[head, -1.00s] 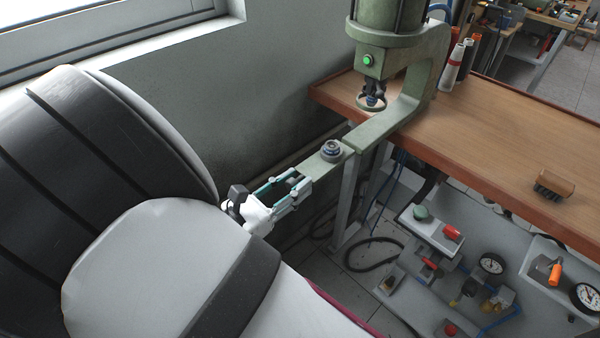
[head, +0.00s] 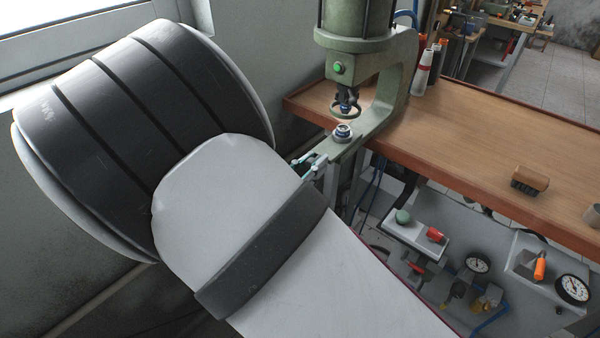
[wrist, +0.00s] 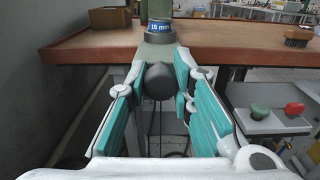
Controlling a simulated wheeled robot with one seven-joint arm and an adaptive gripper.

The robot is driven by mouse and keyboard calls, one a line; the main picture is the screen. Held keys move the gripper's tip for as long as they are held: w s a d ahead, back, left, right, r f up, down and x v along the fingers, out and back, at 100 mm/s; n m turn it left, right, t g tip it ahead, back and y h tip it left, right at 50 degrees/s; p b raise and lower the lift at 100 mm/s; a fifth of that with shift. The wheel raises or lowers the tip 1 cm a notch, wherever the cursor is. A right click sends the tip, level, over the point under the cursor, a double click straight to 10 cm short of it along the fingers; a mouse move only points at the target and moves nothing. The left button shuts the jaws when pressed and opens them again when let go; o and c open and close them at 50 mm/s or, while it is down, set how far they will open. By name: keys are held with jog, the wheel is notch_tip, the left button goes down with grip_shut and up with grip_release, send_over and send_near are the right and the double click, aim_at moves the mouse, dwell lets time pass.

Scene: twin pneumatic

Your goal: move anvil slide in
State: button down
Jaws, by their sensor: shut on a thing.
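The green press (head: 395,75) stands at the left end of the bench, with its ram (head: 346,104) hanging over its lower arm. The anvil slide carries a round anvil (head: 342,131), just below and slightly in front of the ram in the head view. In the wrist view the anvil, marked "15 mm" (wrist: 160,30), sits straight ahead, with the slide's dark round knob (wrist: 157,80) nearer to me. My gripper (head: 313,166) is shut on this knob, its teal-padded fingers at either side. My arm hides part of the gripper and slide in the head view.
Below are a panel with green and red buttons (head: 435,234) and gauges (head: 574,289). The wall is close on the left.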

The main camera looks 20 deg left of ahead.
jog(key=shift+w+d, duration=0.1)
jog(key=shift+w, duration=0.05)
jog(key=c, duration=1.4)
grip_release()
jog(key=shift+o, duration=0.2)
jog(key=v, duration=1.2)
